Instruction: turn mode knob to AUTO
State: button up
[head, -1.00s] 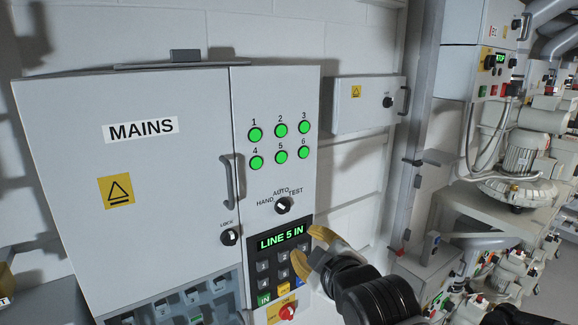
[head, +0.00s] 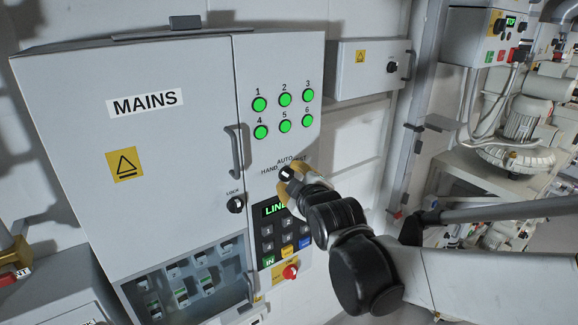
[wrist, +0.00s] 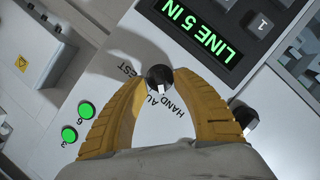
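The mode knob (wrist: 160,77) is a small round black knob with a white mark, on the grey MAINS cabinet (head: 60,190). In the wrist view it sits between my gripper's two yellow fingertips, which lie against its left and right sides. The white mark points down the picture, near the partly covered AUTO and HAND lettering; I cannot tell exactly which it meets. TEST lies to the upper left. In the head view my gripper (head: 291,181) reaches the knob (head: 286,173) from the lower right and partly covers it and its labels.
Several green lamps (head: 285,100) are above the knob. The LINE 5 IN display (wrist: 200,32) and keypad (head: 285,237) are just below it, with a red knob (head: 290,272) lower. The LOCK knob (head: 236,204) and door handle (head: 236,150) are to the left.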

jog(key=shift+w+a+f, duration=0.1)
jog(key=shift+w+a, duration=0.05)
jog(key=shift+w, duration=0.2)
grip_shut()
jog(key=shift+s, duration=0.1)
